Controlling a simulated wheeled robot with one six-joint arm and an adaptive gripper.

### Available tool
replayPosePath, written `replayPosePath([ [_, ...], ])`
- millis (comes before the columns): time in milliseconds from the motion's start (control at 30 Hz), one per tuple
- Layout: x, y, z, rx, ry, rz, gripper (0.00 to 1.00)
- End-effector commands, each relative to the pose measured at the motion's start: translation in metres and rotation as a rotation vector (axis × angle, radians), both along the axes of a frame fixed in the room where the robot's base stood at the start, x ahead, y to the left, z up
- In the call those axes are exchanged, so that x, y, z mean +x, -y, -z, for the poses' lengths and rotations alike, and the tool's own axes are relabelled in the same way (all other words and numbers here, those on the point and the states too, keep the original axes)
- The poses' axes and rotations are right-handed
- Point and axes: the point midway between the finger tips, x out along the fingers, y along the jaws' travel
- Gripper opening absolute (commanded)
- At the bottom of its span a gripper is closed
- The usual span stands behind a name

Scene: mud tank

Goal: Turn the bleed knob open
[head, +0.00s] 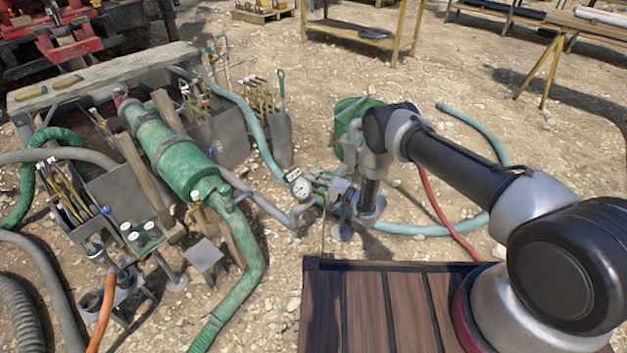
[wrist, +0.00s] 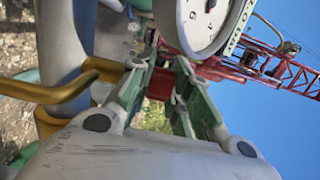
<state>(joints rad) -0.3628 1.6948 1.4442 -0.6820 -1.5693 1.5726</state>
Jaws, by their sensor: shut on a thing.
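My gripper (head: 324,184) is at the pipe fitting beside a round white pressure gauge (head: 301,188). In the wrist view my gripper's two green fingers (wrist: 164,62) reach up to just below the gauge (wrist: 203,22), their tips close together. They are shut on a small part there, which I take to be the bleed knob; the fingertips and the gauge hide most of it. How far it is turned cannot be seen. A lettered plate (wrist: 236,27) stands at the gauge's right edge, only partly readable.
A brass-coloured bent bar (wrist: 45,92) is close left of my fingers. A green cylinder (head: 178,152) with hoses lies left of the gauge. A green bucket (head: 347,112) stands behind my arm. A teal hose (head: 425,229) and a red hose (head: 437,205) cross the gravel to the right.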

Motion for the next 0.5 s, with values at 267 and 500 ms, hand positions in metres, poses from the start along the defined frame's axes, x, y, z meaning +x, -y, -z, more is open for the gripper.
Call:
replayPosePath([
  [267, -0.0008, -0.0001, 0.0011, -0.002, -0.002, -0.009, 0.0],
  [500, -0.0007, 0.0, 0.0011, -0.002, -0.002, -0.008, 0.37],
])
